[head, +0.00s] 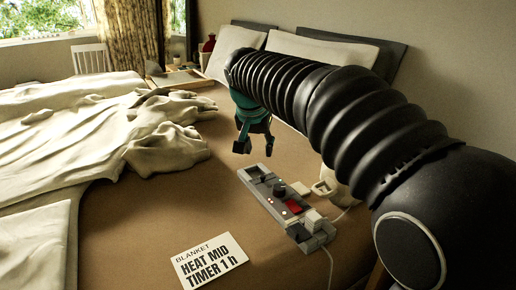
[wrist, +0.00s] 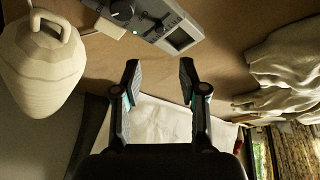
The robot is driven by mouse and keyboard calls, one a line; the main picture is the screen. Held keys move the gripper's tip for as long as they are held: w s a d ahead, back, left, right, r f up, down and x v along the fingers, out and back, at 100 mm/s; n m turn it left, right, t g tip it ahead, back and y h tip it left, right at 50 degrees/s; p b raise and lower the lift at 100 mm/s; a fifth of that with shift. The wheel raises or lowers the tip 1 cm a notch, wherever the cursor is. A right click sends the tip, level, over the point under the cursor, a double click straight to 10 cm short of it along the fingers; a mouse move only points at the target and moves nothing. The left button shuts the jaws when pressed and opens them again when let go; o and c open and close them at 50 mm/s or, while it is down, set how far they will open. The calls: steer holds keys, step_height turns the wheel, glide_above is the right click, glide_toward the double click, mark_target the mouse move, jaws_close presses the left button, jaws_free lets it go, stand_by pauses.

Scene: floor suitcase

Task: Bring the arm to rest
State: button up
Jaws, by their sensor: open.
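My gripper (head: 253,143) hangs open and empty above the bed, just behind the far end of the grey blanket controller (head: 283,205). In the wrist view my gripper (wrist: 157,75) shows its two fingers apart with nothing between them. The controller (wrist: 160,20) lies beyond the fingertips there, with a dark knob and a small screen. In the head view it has a dark knob, a red part and small lit lights. My black ribbed arm reaches in from the right and hides part of the bed and wall.
A rumpled cream blanket (head: 75,130) covers the left of the bed. Pillows (head: 318,50) stand at the back. A pale handled jug-like object (wrist: 42,65) is beside the controller.

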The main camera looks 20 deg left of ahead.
steer(key=s+d, duration=0.5)
steer(key=d, duration=0.7)
steer(key=s+d, duration=0.4)
steer(key=d, duration=0.9)
steer(key=s+d+f, duration=0.4)
steer(key=s+d, duration=0.1)
steer(key=s, duration=0.3)
steer(key=s+d+f+m+t, duration=0.1)
steer(key=s+d+f, duration=0.4)
steer(key=s+d, duration=0.1)
steer(key=shift+s+d+f, duration=0.2)
steer(key=shift+s+f, duration=0.1)
steer(key=shift+s, duration=0.55)
